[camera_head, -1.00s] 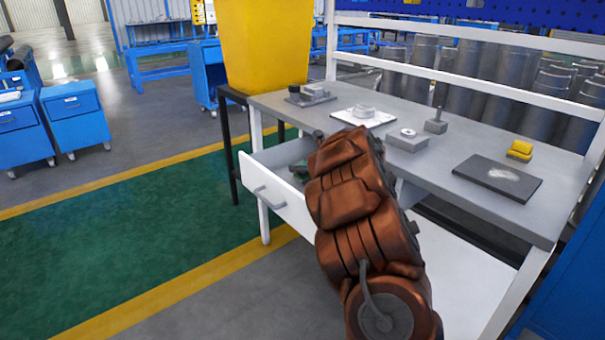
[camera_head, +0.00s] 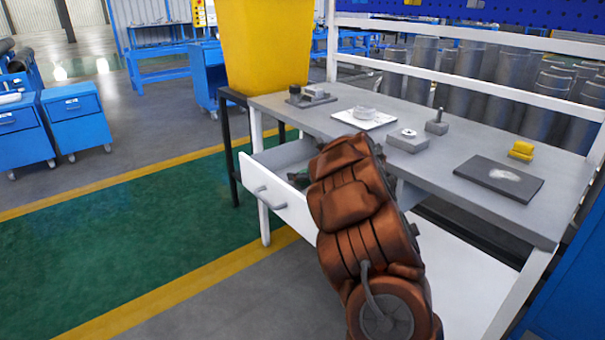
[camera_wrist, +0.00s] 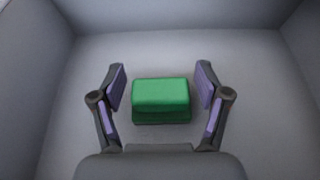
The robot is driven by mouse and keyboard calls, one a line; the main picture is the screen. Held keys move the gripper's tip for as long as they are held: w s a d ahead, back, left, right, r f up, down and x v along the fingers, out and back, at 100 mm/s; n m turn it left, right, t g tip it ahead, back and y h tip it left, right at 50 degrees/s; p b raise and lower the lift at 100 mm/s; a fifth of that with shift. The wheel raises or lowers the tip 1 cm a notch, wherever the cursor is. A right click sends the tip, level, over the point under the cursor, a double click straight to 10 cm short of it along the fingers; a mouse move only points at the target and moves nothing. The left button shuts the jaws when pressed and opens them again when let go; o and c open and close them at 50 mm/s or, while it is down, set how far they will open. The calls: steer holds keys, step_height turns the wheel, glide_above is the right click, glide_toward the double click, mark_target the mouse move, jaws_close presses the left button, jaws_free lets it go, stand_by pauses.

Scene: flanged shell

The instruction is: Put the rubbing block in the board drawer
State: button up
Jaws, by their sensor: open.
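A green block (camera_wrist: 160,97) with a darker lower part lies flat on the floor of the open drawer (camera_wrist: 240,75). My gripper (camera_wrist: 160,70) is open inside the drawer, with one finger on each side of the block and a visible gap on both sides. In the head view the white drawer (camera_head: 275,203) is pulled out from the workbench. My arm hides much of its inside there. A yellow block (camera_head: 521,150) sits on the bench top at the right. Which block is the rubbing block is not marked.
The grey workbench (camera_head: 455,153) carries a dark plate (camera_head: 499,178) with a pale smear, a grey block with a ring (camera_head: 408,140), a block with a post (camera_head: 437,122) and a white plate (camera_head: 364,118). A yellow bin (camera_head: 266,45) stands behind the drawer.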

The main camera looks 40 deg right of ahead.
steer(key=shift+s+r, duration=0.15)
steer(key=shift+r, duration=0.1)
steer(key=v, duration=1.1)
steer(key=shift+s+a+r+p, duration=0.1)
steer(key=shift+s+r+p, duration=0.05)
steer(key=shift+s+p, duration=0.2)
